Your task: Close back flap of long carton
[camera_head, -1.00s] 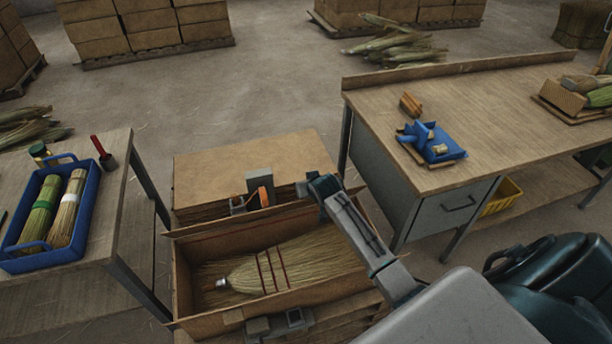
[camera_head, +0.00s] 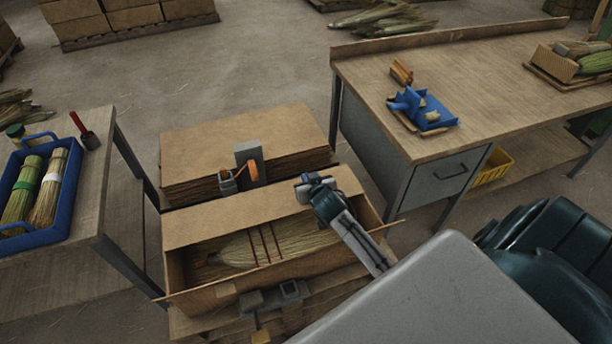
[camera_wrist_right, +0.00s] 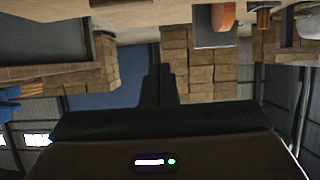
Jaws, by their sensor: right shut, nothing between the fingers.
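The long carton (camera_head: 172,274) stands open below me in the head view, with a straw broom (camera_head: 285,240) lying in it. Its back flap (camera_head: 235,210) leans in over the back part of the opening, and the front of the broom still shows. My right gripper (camera_head: 308,182) is shut and empty at the right end of the back flap; whether it touches the flap I cannot tell. Its dark shut fingers (camera_wrist_right: 158,85) show in the right wrist view. My left gripper is not in view.
A tape dispenser (camera_head: 250,165) stands on the flat cardboard stack (camera_head: 190,148) behind the carton. Grey blocks (camera_head: 265,300) sit along its front side. A bench with a blue tray (camera_head: 62,205) is left, a workbench (camera_head: 470,80) right.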

